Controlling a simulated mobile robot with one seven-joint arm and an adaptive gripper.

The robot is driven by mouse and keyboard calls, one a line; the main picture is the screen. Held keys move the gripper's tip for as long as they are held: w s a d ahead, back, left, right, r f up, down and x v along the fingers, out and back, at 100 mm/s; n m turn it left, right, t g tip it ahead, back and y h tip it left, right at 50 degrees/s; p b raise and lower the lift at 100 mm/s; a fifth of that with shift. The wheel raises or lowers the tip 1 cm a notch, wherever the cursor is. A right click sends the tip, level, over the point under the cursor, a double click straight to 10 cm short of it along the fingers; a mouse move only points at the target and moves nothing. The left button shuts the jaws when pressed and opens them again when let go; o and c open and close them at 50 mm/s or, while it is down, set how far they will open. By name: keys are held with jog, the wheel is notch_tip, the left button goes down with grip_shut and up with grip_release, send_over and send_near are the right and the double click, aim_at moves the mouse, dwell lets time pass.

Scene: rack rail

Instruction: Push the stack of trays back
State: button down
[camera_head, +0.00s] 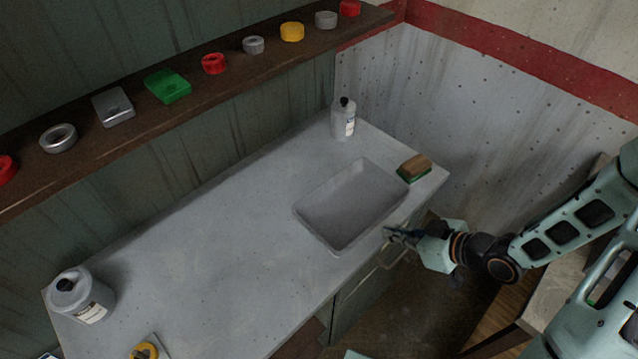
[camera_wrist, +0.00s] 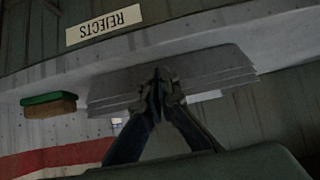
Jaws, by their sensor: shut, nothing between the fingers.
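The stack of trays (camera_head: 352,200) is grey and rectangular. It sits at the right part of the bench, its near corner by the front edge. In the wrist view, which looks upside down, the stack (camera_wrist: 205,76) shows several thin layered edges. My gripper (camera_head: 392,234) is at the bench's front edge, just to the right of the stack's near side. In the wrist view my gripper (camera_wrist: 160,80) is shut and empty, with its fingertips in front of the middle of the tray edges. I cannot tell whether they touch. The fingers hide part of the stack.
A brown and green block (camera_head: 414,167) lies right of the stack. A white bottle (camera_head: 343,119) stands behind it. Another bottle (camera_head: 80,296) and a yellow ring (camera_head: 144,352) are at the left. The bench (camera_head: 190,245) is clear between. A REJECTS label (camera_wrist: 104,23) shows upside down.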

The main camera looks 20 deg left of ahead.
aim_at(330, 184)
jog(key=shift+f+b, duration=0.55)
jog(key=shift+f, duration=0.25)
jog(key=shift+w+a+r+b, duration=0.1)
jog(key=shift+w+a+b, duration=0.6)
jog(key=shift+a, duration=1.3)
jog(key=shift+w+a+b, duration=0.45)
jog(key=shift+w+a, duration=0.5)
jog(key=shift+a, duration=1)
jog(key=shift+w+a+r+b, duration=0.1)
jog(key=shift+w+a+b, duration=0.6)
jog(key=shift+a, duration=1.3)
jog(key=shift+w+a+b, duration=0.2)
jog(key=shift+w+a, duration=0.6)
jog(key=shift+a, duration=0.95)
jog(key=shift+w+a+b, duration=0.15)
jog(key=shift+w+a, duration=0.6)
jog(key=shift+a, duration=1)
jog(key=shift+w+a+b, duration=0.2)
jog(key=shift+w+a, duration=0.6)
jog(key=shift+a, duration=0.95)
